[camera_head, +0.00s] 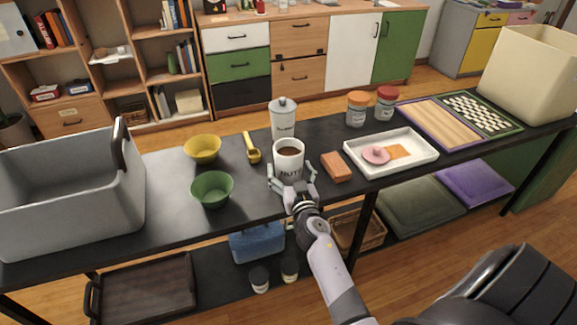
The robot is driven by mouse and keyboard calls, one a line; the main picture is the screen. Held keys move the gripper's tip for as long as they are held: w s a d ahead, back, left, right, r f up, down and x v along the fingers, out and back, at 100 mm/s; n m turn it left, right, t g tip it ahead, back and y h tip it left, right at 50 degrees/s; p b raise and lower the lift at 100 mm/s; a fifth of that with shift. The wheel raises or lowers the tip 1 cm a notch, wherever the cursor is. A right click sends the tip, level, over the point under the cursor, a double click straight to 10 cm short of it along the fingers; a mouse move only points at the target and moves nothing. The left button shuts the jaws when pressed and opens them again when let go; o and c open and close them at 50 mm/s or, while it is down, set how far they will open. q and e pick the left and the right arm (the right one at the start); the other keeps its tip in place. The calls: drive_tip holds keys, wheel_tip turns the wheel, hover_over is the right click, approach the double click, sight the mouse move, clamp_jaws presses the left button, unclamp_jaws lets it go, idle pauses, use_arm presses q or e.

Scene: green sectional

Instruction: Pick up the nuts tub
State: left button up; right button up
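The nuts tub (289,161) is a white open-topped tub with dark "NUTS" lettering and brown contents, upright near the front edge of the black table (160,221). My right gripper (291,174) is at the tub's near side, its fingers spread to the left and right of the tub's lower part. The fingers look open around it; contact is not clear. The gripper hides the tub's base. My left gripper is not in view.
A white lidded canister (283,118) stands close behind the tub. A yellow scoop (252,149), yellow bowl (203,148) and green bowl (211,190) are left. An orange-brown block (336,167) and white tray (411,161) are right. A grey bin (65,195) fills the left end.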

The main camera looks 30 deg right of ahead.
drive_tip(key=shift+c, duration=2.6)
drive_tip(key=c, duration=0.5)
drive_tip(key=shift+r, duration=0.1)
drive_tip(key=shift+c, duration=1.1)
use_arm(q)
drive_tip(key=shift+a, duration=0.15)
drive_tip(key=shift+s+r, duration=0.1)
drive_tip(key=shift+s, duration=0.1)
use_arm(e)
drive_tip(key=shift+r, duration=0.1)
